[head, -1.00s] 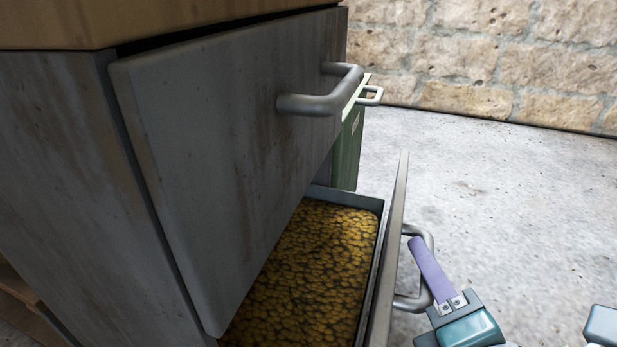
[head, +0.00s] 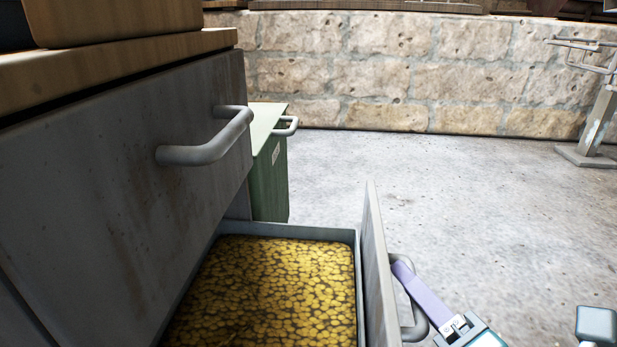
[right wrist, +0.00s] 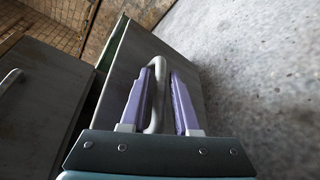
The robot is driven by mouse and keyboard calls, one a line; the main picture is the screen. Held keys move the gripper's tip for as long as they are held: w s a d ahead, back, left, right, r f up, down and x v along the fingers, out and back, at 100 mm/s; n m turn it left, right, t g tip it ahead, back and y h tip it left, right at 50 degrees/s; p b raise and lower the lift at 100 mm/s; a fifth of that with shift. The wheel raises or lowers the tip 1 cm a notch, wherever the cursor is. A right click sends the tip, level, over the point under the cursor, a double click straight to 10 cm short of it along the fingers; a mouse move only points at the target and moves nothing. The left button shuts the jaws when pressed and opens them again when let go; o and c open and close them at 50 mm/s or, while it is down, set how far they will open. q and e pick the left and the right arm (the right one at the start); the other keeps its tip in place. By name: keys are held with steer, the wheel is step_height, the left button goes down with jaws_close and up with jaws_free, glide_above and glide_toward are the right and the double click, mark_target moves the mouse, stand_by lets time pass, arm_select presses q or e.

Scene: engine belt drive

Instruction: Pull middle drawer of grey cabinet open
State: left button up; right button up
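The grey cabinet (head: 120,170) stands at the left, its upper drawer shut with a bar handle (head: 205,145). The drawer below it (head: 372,265) is pulled out and shows yellow-brown, pebble-like contents. At its front, my right gripper (head: 403,268) reaches in from the lower right, one purple finger showing at the handle (head: 415,322). In the right wrist view the two purple fingers (right wrist: 163,72) stand apart on either side of that handle (right wrist: 157,95), with a gap visible at the right finger. My left gripper is not in view.
A green cabinet (head: 270,175) with a pale handle stands behind the grey one. A stone wall (head: 400,80) closes the back. A metal stand (head: 595,125) is at the far right. The concrete floor (head: 450,190) between is clear.

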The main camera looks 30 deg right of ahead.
steer(key=shift+o, duration=1.2)
steer(key=shift+s, duration=0.15)
steer(key=p+v, duration=0.3)
steer(key=v, duration=0.6)
steer(key=shift+s, duration=0.3)
steer(key=shift+a+r, duration=0.1)
